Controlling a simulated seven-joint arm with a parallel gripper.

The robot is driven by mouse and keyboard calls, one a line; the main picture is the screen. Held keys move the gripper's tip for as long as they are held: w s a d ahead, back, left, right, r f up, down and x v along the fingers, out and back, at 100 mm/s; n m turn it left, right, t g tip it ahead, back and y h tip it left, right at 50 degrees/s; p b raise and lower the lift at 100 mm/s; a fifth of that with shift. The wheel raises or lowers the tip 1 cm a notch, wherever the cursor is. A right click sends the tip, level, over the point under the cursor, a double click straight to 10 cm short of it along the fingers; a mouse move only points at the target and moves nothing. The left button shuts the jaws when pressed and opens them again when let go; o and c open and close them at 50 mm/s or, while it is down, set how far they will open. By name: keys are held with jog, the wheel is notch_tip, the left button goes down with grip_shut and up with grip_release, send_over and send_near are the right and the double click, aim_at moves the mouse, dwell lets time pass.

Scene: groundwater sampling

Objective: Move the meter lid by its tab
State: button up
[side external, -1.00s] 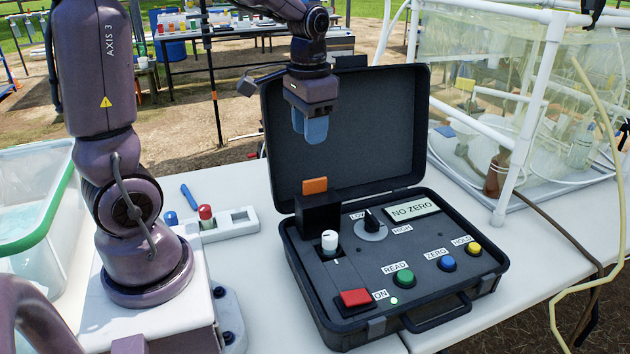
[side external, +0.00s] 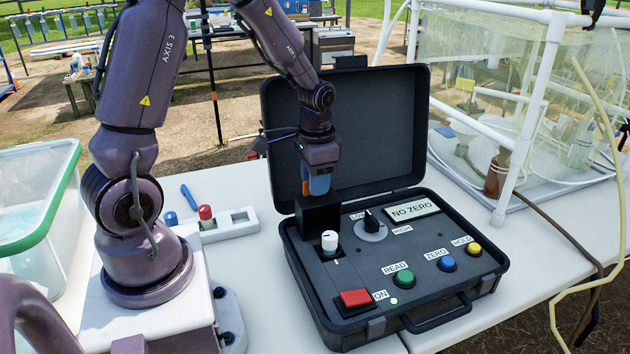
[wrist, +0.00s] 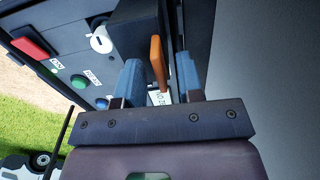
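The meter lid, a small black box-like cover (side external: 318,216), stands at the left rear of the meter's panel. Its upright orange tab (wrist: 158,62) shows in the wrist view between my two blue fingers, with a gap on either side. My gripper (side external: 318,190) is lowered over the tab at the lid's top and is open around it. In the side view the fingers hide most of the tab. A white-capped vial (side external: 329,242) stands in the panel right in front of the lid; it also shows in the wrist view (wrist: 101,40).
The open black case (side external: 345,130) has its large lid standing up close behind my gripper. The panel carries a dial (side external: 371,220), a display (side external: 412,208), a red switch (side external: 354,299) and coloured buttons. A white rack (side external: 225,228) with caps lies left of the case.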

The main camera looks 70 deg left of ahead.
jog(key=shift+f, duration=0.3)
grip_shut()
